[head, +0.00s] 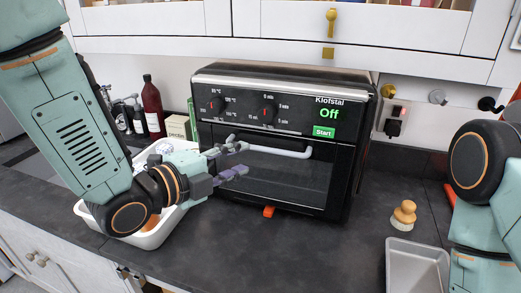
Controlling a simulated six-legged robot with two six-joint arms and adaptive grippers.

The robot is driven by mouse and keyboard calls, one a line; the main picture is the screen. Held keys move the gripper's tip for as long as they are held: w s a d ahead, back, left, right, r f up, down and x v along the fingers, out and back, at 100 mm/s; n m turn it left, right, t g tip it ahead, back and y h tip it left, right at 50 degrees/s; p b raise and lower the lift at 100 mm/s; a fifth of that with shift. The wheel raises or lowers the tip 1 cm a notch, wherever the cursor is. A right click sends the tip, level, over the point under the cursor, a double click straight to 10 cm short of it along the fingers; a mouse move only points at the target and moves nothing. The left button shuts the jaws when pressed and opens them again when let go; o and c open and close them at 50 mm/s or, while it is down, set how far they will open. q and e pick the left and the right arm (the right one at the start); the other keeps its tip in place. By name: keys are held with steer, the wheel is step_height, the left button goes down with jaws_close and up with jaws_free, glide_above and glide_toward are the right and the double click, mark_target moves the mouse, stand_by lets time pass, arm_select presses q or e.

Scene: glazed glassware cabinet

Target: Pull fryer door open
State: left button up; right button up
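The fryer (285,100) is a black oven-like box at the back of the counter. Its front carries dials, a green "Off" display and a green "Start" button. Its glass door (285,182) looks closed, with a pale horizontal handle (280,151) near the top. My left gripper (240,158) is in front of the door's left side, at the handle's left end. Its fingers are spread apart, one near handle height and one lower. I cannot tell whether it touches the handle. My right arm shows at the right edge; its gripper is out of view.
A white tub (150,240) sits under my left arm. A brush (403,215) and a grey tray (417,268) are at the right. A dark red bottle (153,107) stands behind, left of the fryer. The counter in front of the fryer is mostly clear.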

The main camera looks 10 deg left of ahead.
mark_target(265, 150)
arm_select(q)
steer(key=p+x, duration=0.1)
steer(key=x, duration=0.6)
steer(key=shift+w+d, duration=0.1)
steer(key=shift+d, duration=0.35)
steer(key=shift+c, duration=0.2)
steer(key=shift+w+a, duration=0.2)
steer(key=c, duration=0.3)
steer(key=shift+d, duration=0.1)
jaws_close()
